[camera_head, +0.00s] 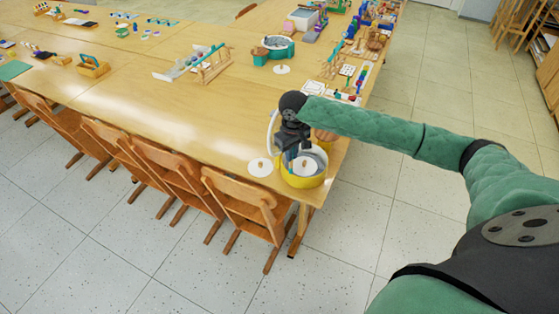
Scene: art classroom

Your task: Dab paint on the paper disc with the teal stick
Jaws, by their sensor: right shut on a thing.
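My right gripper (290,151) is at the near right corner of the table, pointing down over the left part of a yellow round tub (304,183). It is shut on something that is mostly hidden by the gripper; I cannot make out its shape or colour. A white disc (307,169) with a small knob shows at the tub's opening. Another white disc (259,168) lies on the table just left of the tub. I cannot tell for sure which disc is the paper one. No teal stick can be clearly made out at the gripper. My left gripper is out of view.
A wooden rack (213,66) with sticks stands farther back. Several small items crowd the table's right edge. Wooden chairs (244,203) line the near side. The table's middle is largely clear.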

